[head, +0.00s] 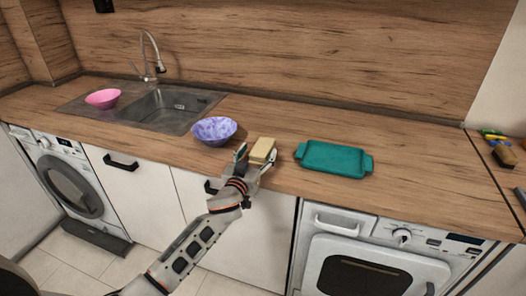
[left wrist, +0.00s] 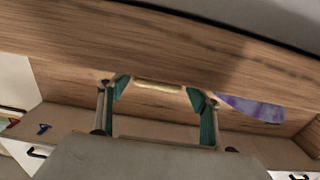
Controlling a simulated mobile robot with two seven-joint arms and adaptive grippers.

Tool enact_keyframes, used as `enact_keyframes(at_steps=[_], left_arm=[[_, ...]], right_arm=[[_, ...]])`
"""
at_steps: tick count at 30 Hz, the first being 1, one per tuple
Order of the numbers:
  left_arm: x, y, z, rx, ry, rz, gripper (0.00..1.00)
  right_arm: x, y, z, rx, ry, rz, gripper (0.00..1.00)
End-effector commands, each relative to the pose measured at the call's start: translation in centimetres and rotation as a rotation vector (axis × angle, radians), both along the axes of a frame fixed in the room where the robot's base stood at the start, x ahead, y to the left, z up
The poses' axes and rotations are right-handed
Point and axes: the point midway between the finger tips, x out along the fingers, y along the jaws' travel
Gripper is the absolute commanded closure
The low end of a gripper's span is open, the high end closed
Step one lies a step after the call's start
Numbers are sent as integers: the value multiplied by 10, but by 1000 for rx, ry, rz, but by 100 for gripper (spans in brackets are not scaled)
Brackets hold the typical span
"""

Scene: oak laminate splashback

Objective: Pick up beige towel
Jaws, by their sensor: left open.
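The beige towel (head: 262,149) is a small folded block on the wooden counter, between a purple bowl and a teal tray. My left gripper (head: 256,157) is open at the towel's near side, with one finger to its left and one to its right. In the left wrist view, the towel (left wrist: 158,84) shows as a pale strip between the fingertips of the left gripper (left wrist: 157,90). I cannot tell whether the fingers touch it. My right gripper is not in view.
The purple bowl (head: 214,131) stands close to the left finger. The teal tray (head: 333,159) lies to the right. A pink bowl (head: 103,98) sits beside the sink (head: 170,108). The wooden splashback (head: 300,50) rises behind. Bare counter (head: 420,180) lies right of the tray.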

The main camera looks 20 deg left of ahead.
Motion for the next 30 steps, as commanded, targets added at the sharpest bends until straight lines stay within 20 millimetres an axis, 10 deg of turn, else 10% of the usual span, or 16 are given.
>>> enact_keyframes(at_steps=[18,24,30], left_arm=[[42,-6,-2,1,0,0,36],[42,-6,-2,1,0,0,82],[42,-6,-1,0,-1,0,82]], right_arm=[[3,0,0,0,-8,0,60],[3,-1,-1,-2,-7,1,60],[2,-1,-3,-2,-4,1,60]])
